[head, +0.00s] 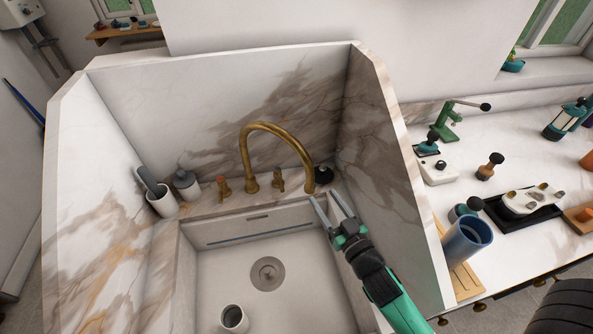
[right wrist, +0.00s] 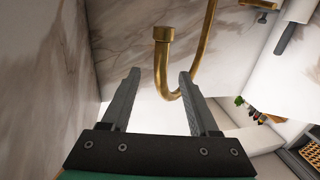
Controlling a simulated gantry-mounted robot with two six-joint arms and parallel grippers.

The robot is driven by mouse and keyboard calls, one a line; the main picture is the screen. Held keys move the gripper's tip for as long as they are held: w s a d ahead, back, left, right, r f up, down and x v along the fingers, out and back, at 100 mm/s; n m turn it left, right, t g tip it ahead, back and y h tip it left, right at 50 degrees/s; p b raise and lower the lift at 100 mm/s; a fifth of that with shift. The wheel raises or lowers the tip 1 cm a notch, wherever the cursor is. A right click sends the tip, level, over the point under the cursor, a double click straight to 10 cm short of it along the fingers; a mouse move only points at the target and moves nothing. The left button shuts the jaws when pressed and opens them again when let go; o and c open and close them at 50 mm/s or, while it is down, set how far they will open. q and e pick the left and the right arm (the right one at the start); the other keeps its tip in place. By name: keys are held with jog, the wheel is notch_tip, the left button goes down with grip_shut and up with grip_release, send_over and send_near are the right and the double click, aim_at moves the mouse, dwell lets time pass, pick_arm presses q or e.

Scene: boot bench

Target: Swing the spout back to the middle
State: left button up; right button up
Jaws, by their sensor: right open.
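The brass spout (head: 275,127) arches up from its base at the back of the sink and comes down to the right, over the right part of the basin's back edge. My right gripper (head: 322,195) is open at the spout's down-turned end, with one fingertip close beside it. In the right wrist view the spout's collared end (right wrist: 164,36) and bend show between and beyond the fingertips of the gripper (right wrist: 159,74). I cannot tell whether a finger touches it. My left gripper is not in view.
Two brass taps, the left one (head: 224,188) and the right one (head: 279,180), flank the spout's base. A dark round item (head: 323,174) sits behind the spout's end. A white cup (head: 233,318) stands in the basin (head: 215,270). High marble walls (head: 385,170) close in the sides.

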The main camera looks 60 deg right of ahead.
jog(key=p+x, duration=0.2)
jog(key=x, duration=1)
jog(key=shift+r, duration=0.2)
jog(key=shift+a, duration=0.1)
grip_shut()
dwell(0.8)
